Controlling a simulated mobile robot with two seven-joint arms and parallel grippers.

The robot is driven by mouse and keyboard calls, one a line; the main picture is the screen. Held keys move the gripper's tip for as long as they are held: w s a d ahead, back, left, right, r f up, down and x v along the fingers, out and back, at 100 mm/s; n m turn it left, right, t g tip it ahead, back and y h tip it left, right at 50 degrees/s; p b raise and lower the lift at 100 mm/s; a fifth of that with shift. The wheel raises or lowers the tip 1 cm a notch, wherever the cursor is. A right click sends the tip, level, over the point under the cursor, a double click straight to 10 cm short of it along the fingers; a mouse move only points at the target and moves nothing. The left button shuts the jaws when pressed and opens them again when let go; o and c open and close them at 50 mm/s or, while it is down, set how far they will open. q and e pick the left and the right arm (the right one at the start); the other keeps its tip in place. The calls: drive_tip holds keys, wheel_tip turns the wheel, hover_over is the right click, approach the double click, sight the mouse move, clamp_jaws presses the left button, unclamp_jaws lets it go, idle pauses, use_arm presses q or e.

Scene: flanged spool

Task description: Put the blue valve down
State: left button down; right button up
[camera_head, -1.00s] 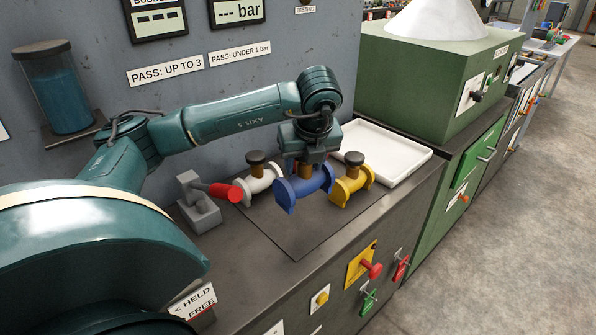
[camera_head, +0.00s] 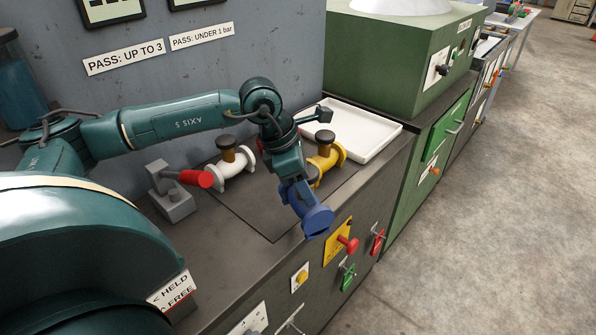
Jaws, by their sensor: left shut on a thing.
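The blue valve (camera_head: 316,220) hangs tilted in my left gripper (camera_head: 293,186), one round flange facing down toward the front edge of the bench. My left gripper is shut on it, and the wrist hides part of its body. Whether the valve touches the bench edge I cannot tell. A white valve (camera_head: 234,172) with a dark cap stands upright on the dark mat (camera_head: 250,212), left of the gripper. A yellow valve (camera_head: 328,165) with a dark cap stands just right of the gripper, partly hidden by it. My right gripper is out of view.
A grey clamp (camera_head: 172,200) with a red handle stands at the left of the bench. An empty white tray (camera_head: 365,130) lies behind the yellow valve. A green machine (camera_head: 390,60) stands beyond. Switches and a red knob (camera_head: 348,243) are on the bench front.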

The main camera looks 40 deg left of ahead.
sight(322, 208)
use_arm(q)
drive_tip(key=m, duration=0.1)
drive_tip(key=d+m, duration=0.1)
drive_tip(key=m+g, duration=0.1)
drive_tip(key=shift+s+d+f+m+h, duration=0.1)
drive_tip(key=shift+s+d+m+h, duration=0.05)
drive_tip(key=shift+d+m+h, duration=0.2)
drive_tip(key=d+m+g, duration=0.1)
drive_tip(key=m, duration=0.1)
drive_tip(key=s+d+m+g, duration=0.1)
drive_tip(key=m, duration=0.2)
drive_tip(key=d+f+m+g, duration=0.1)
drive_tip(key=m, duration=0.2)
drive_tip(key=shift+s, duration=0.2)
drive_tip(key=d+m+g, duration=0.1)
drive_tip(key=m, duration=0.2)
drive_tip(key=s+d+m+g+y, duration=0.1)
drive_tip(key=m, duration=0.2)
drive_tip(key=s+d+m+y, duration=0.1)
drive_tip(key=m, duration=0.2)
drive_tip(key=shift+d+f+g, duration=0.25)
drive_tip(key=shift+f+g, duration=0.05)
drive_tip(key=shift+g, duration=0.1)
drive_tip(key=m, duration=0.2)
drive_tip(key=s+d+m+y, duration=0.1)
drive_tip(key=d+m+y, duration=0.1)
drive_tip(key=m, duration=0.1)
drive_tip(key=shift+s+f+m+g, duration=0.2)
drive_tip(key=shift+s+m+g, duration=0.05)
drive_tip(key=shift+m+g, duration=0.1)
